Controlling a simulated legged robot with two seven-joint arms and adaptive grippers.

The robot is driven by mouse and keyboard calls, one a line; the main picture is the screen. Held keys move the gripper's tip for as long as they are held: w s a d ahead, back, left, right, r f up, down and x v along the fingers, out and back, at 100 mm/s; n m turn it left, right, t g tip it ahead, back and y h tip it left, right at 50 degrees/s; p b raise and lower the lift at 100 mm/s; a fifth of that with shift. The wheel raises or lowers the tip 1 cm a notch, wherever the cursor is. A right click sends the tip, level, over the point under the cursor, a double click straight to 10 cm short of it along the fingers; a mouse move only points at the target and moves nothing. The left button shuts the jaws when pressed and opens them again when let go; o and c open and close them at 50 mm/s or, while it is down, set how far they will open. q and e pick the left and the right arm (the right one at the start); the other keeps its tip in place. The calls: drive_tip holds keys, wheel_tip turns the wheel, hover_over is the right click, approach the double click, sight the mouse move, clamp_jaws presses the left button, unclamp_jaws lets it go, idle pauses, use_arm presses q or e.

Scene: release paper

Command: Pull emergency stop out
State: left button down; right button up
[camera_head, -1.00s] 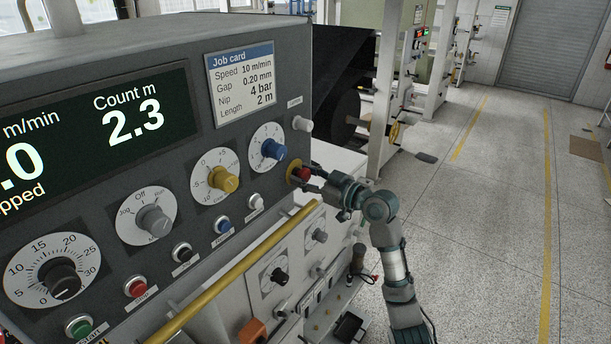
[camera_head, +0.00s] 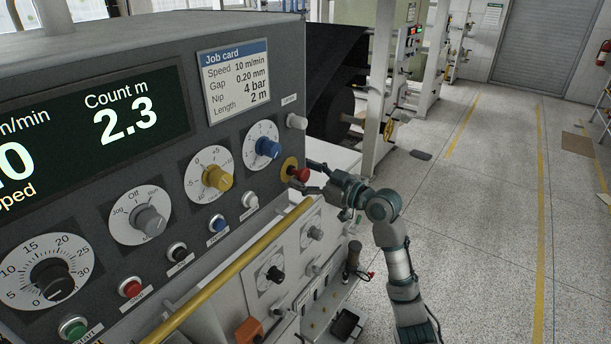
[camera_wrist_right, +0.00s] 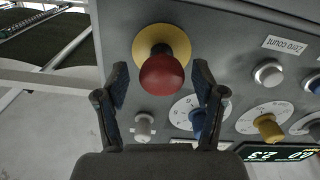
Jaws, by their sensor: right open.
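The red emergency stop button (camera_head: 299,174) sits on a yellow round plate (camera_head: 287,168) at the right edge of the grey control panel. My right gripper (camera_head: 312,178) is open in front of the button. In the right wrist view its two fingers (camera_wrist_right: 161,92) stand on either side of the red knob, with gaps between them and it. My left gripper is not in view.
The panel holds a blue knob (camera_head: 268,148), a yellow knob (camera_head: 218,178), a grey knob (camera_head: 150,218) and several push buttons. A yellow rail (camera_head: 235,265) runs below the panel front. Open floor (camera_head: 490,200) lies to the right.

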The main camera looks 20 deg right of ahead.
drive_tip(key=shift+d, duration=0.1)
drive_tip(key=v, duration=1.2)
drive_tip(key=shift+w+f, duration=0.1)
